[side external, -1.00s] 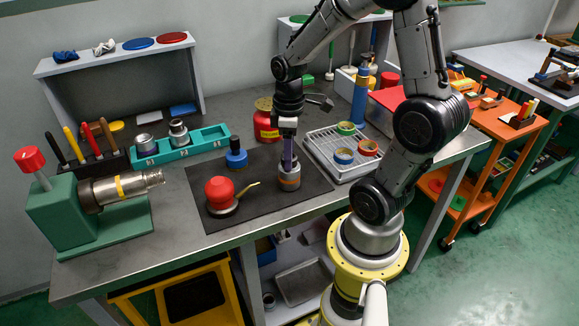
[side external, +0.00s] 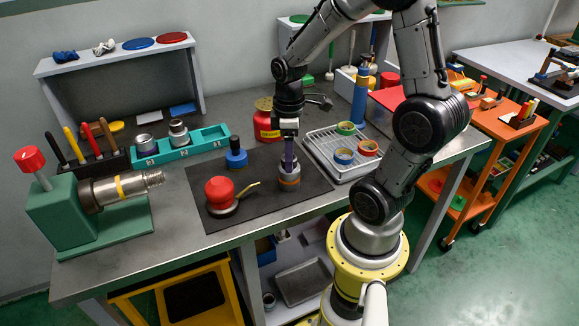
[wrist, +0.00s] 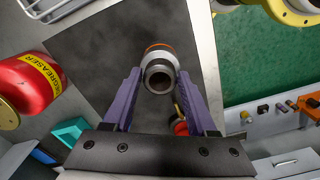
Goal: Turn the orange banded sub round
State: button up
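The orange banded sub (side external: 289,183) stands upright on the dark mat (side external: 262,214), a grey metal piece with an orange band low on its body. In the wrist view the sub (wrist: 160,72) shows its open bore facing the camera, with part of the orange band at its far edge. My gripper (side external: 289,168) points down over the sub. In the wrist view my gripper (wrist: 158,80) has its purple fingers apart, one on each side of the sub, with gaps visible. Whether the fingertips reach down beside the body is hard to tell.
A red-topped piece (side external: 221,191) with a yellow handle and a blue piece (side external: 236,153) stand on the mat. A wire tray (side external: 325,146) with tape rolls is close on the right. A red degreaser can (side external: 266,125) is behind. A green vise (side external: 62,212) holding a pipe stands left.

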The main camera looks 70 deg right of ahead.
jog(key=o, duration=0.3)
jog(key=shift+o, duration=0.2)
jog(key=shift+r, duration=3.5)
jog(key=s+a+r+m+t, duration=0.2)
jog(key=s+a+r, duration=0.1)
jog(key=a, duration=0.3)
jog(key=s+a+r+m+t, duration=0.2)
jog(key=s+a+r+t, duration=0.1)
jog(key=a, duration=0.4)
jog(key=shift+r+t, duration=0.3)
jog(key=shift+r, duration=0.05)
